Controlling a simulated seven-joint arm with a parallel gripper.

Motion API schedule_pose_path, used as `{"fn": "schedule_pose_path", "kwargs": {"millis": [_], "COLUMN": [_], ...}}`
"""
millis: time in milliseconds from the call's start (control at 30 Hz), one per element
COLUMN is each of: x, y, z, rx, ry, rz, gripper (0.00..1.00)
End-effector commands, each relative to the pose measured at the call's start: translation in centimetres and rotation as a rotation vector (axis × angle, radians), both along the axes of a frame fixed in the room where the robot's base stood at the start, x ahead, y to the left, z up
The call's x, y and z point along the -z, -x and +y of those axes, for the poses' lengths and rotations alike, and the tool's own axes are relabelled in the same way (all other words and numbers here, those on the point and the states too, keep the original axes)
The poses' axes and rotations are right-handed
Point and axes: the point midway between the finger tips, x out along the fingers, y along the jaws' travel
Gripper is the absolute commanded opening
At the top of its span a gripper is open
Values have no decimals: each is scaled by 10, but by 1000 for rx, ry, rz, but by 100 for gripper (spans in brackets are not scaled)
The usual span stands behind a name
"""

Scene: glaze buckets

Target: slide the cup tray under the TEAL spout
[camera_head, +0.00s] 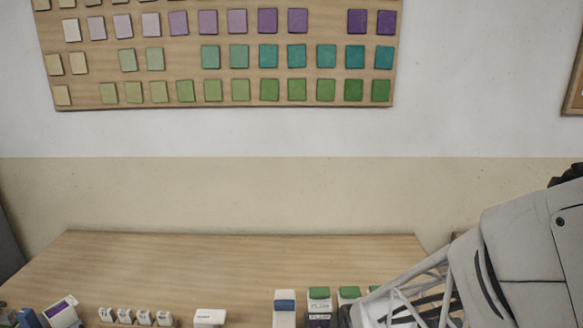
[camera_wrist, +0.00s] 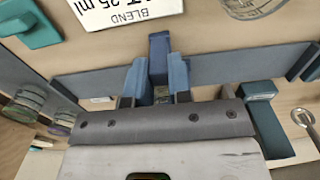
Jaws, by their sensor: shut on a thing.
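In the wrist view my gripper (camera_wrist: 158,92) has its two blue-grey fingers shut on a dark blue upright post (camera_wrist: 159,47). The post stands at a long blue-grey bar (camera_wrist: 225,66) that runs across the view. I cannot tell whether the post and bar belong to the cup tray. A teal piece (camera_wrist: 30,22) is at the top left, apart from my gripper; I cannot tell whether it is the teal spout. In the head view my arm enters at the right, and my gripper is not clearly visible.
A white card (camera_wrist: 125,10) reading BLEND and 25 ml lies beyond the bar. A dark teal block (camera_wrist: 267,118) and a metal spoon-like thing (camera_wrist: 304,118) are at the right. Round clear containers (camera_wrist: 28,100) are at the left. The table's back (camera_head: 240,250) is clear.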

Motion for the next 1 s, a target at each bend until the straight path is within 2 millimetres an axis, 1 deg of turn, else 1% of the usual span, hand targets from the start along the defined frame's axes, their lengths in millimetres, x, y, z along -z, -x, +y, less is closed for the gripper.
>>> {"fn": "schedule_pose_path", "kwargs": {"millis": [33, 167, 567, 1000], "x": [0, 0, -3, -38], "y": [0, 0, 0, -1], "z": [0, 0, 0, 0], "rx": [0, 0, 0, 0], "ry": [0, 0, 0, 0], "rz": [-1, -1, 0, -2], "gripper": [21, 40, 40, 40]}}
